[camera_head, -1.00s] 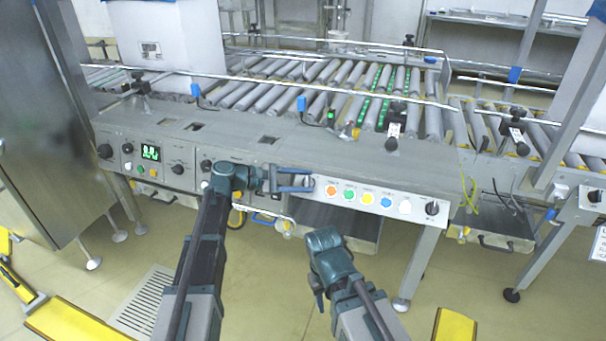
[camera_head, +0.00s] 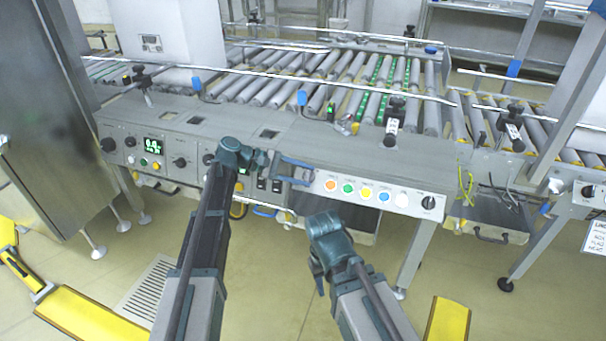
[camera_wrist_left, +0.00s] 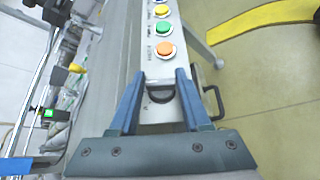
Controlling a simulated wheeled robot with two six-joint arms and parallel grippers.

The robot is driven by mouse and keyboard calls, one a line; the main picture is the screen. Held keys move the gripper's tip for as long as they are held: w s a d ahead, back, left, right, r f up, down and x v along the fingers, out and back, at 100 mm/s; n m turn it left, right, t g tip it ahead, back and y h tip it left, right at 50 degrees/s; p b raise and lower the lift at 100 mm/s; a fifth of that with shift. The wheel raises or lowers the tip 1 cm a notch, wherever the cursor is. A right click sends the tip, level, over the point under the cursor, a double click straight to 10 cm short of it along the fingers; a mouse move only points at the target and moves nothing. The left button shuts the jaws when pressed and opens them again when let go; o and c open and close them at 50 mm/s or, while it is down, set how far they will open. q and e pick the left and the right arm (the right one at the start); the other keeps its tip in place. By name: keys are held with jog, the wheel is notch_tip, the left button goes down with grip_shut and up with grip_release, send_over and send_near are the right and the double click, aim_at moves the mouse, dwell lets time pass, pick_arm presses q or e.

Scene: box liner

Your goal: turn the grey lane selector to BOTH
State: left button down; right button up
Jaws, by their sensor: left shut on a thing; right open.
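The grey lane selector (camera_wrist_left: 160,95) is a dark round knob at the left end of the pale button panel. My right gripper (camera_head: 320,285) is open and empty, low in front of the panel and pointing downward.
Right of the selector run orange (camera_head: 330,185), green (camera_head: 348,188), yellow, blue and white buttons, then a black knob (camera_head: 428,203). Roller conveyors (camera_head: 330,75) lie behind. Open floor is in front.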

pick_arm(q)
jog(key=c, duration=0.6)
grip_release()
jog(key=shift+r, duration=0.1)
jog(key=shift+c, duration=0.2)
jog(key=p+v, duration=0.6)
jog(key=v, duration=0.8)
jog(key=shift+r, duration=0.15)
jog(key=shift+s+d, duration=0.15)
